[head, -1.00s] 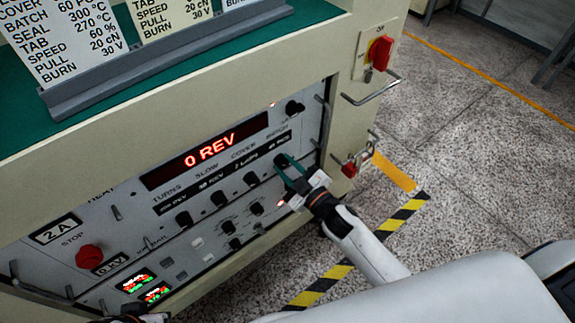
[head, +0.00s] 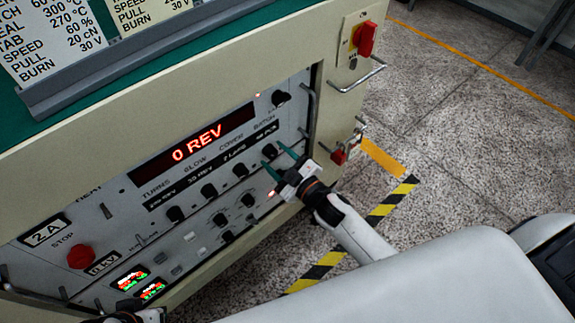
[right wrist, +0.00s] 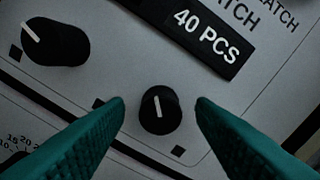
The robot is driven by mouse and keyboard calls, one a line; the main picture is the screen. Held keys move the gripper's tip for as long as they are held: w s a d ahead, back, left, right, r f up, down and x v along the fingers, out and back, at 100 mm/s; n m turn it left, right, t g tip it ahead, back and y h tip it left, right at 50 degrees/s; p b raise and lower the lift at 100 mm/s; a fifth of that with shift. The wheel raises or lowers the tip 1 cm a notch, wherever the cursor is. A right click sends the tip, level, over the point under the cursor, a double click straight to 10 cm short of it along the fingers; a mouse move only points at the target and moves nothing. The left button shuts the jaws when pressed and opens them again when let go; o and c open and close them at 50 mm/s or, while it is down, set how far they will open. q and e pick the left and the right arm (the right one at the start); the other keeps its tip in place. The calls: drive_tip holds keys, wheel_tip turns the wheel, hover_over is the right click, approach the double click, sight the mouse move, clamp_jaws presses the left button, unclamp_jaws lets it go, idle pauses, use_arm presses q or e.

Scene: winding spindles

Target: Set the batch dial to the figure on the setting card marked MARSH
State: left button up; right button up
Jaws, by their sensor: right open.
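The batch dial (head: 269,151) is a small black knob at the right end of the panel's knob row. In the right wrist view, the batch dial (right wrist: 161,111) has a white pointer line tilted slightly left of straight up. The window above it (right wrist: 207,33) reads 40 PCS. My right gripper (head: 276,157) is open; its green fingers stand apart on either side of the dial, with gaps showing in the wrist view (right wrist: 160,104). The setting cards (head: 50,47) stand top left with their headings cut off, so I see no MARSH mark. Only a sliver of my left arm shows.
The red display (head: 197,143) reads 0 REV. Other black knobs, including the cover knob (head: 240,170), sit close left of the dial. A metal handle (head: 357,77) and red switch (head: 367,38) project at the cabinet's right. Open floor lies right.

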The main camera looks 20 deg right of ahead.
drive_tip(key=p+v, duration=0.1)
drive_tip(key=v, duration=1)
drive_tip(key=shift+s, duration=0.3)
drive_tip(key=shift+d, duration=0.1)
